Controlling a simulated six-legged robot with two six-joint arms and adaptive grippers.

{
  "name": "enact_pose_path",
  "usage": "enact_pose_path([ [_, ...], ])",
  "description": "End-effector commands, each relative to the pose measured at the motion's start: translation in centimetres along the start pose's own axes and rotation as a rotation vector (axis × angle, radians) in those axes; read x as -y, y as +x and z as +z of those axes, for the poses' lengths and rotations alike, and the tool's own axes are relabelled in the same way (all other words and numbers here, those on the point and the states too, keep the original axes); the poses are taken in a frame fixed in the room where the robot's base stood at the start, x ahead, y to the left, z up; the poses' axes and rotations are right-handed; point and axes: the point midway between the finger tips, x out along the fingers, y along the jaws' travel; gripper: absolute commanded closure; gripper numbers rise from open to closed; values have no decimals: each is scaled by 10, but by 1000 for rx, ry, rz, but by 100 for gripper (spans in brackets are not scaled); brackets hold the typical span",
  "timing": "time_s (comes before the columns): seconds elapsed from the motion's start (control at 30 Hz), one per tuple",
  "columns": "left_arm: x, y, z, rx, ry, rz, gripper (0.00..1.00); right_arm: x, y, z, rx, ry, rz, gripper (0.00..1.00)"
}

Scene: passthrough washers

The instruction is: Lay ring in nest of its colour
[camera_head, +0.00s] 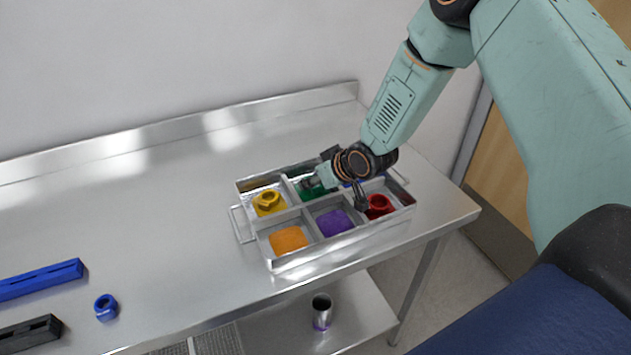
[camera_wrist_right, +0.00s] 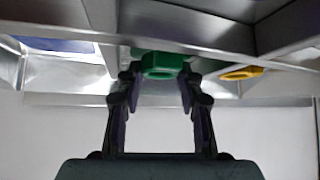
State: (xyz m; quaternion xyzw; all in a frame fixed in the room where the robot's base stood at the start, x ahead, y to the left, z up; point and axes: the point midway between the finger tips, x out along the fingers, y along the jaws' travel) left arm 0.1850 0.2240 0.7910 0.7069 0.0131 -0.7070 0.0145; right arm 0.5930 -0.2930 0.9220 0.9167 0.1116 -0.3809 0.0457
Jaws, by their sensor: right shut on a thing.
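The metal tray (camera_head: 275,267) has six compartments with coloured nests. The green nest (camera_head: 314,192) is in the back middle compartment, partly hidden by my right gripper. My right gripper (camera_wrist_right: 159,82) is shut on a green ring (camera_wrist_right: 162,65), which sits between its fingertips at the tray in the right wrist view. In the head view the ring is hard to separate from the green nest. A yellow ring (camera_head: 268,200) lies in the back left compartment and a red ring (camera_head: 379,205) in the front right one. A blue ring (camera_head: 106,307) lies on the table. My left gripper is not in view.
The orange nest (camera_head: 288,239) and purple nest (camera_head: 335,223) are bare. Thin dividers separate the compartments. A blue bar (camera_head: 40,279) and a black bar (camera_head: 30,333) lie at the table's left.

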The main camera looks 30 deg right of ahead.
Motion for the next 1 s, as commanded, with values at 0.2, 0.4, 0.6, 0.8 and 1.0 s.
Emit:
enact_pose_path([
  [0.2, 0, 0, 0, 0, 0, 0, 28, -1, 4, 4, -1, 0, 0, 83],
  [0.4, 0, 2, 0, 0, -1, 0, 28, -2, 6, 6, -1, 0, 0, 83],
  [0.6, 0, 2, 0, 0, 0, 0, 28, -1, 6, 6, -1, 0, 0, 53],
  [0.8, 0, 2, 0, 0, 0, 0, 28, -1, 6, 6, -1, 0, 0, 53],
  [1.0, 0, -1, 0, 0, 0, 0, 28, -2, -3, 3, -2, 3, 1, 53],
])
